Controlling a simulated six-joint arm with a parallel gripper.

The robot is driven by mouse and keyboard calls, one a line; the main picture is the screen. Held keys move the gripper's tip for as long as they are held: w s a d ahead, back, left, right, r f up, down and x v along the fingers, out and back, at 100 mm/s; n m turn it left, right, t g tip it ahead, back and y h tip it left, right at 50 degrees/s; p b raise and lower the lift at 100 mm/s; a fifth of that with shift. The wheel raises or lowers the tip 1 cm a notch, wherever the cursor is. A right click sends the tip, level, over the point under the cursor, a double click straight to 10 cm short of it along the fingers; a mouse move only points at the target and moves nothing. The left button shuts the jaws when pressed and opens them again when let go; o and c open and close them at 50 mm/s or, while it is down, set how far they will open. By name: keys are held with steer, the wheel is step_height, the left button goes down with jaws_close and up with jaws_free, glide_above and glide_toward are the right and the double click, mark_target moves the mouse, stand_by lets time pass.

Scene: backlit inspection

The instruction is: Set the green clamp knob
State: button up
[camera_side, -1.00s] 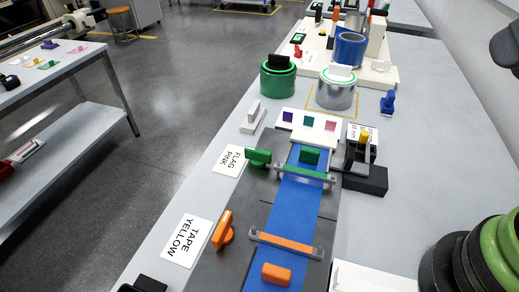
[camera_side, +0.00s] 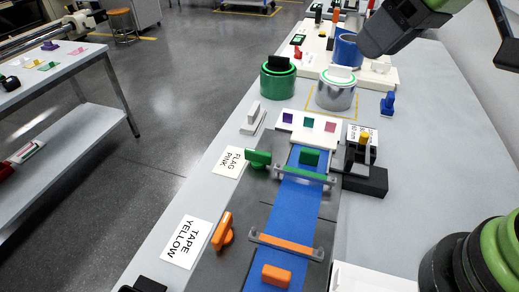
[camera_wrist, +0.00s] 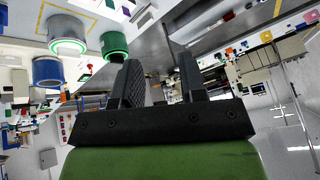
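The green clamp knob (camera_side: 258,158) sits at the left end of the green clamp bar (camera_side: 305,174), which crosses the blue strip (camera_side: 292,212). A green block (camera_side: 310,157) rests on the strip just behind that bar. My gripper (camera_side: 372,40) is high at the upper right in the side view, well away from the knob and empty. In the wrist view its two dark fingers (camera_wrist: 158,72) stand apart with nothing between them. I cannot make out the green clamp knob in the wrist view.
An orange knob (camera_side: 222,231) and orange bar (camera_side: 286,245) are nearer the camera. A black block with a yellow-topped part (camera_side: 364,150) stands right of the strip. Behind are a green can (camera_side: 278,80), a silver can (camera_side: 336,92) and a blue roll (camera_side: 347,50).

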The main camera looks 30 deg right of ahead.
steer(key=w+a+f+n+g, duration=0.1)
steer(key=w+a+f+n, duration=0.4)
steer(key=f, duration=0.3)
steer(key=n+g, duration=0.1)
glide_toward(259, 152)
steer(key=shift+n, duration=0.3)
steer(key=x, duration=1)
jaws_close()
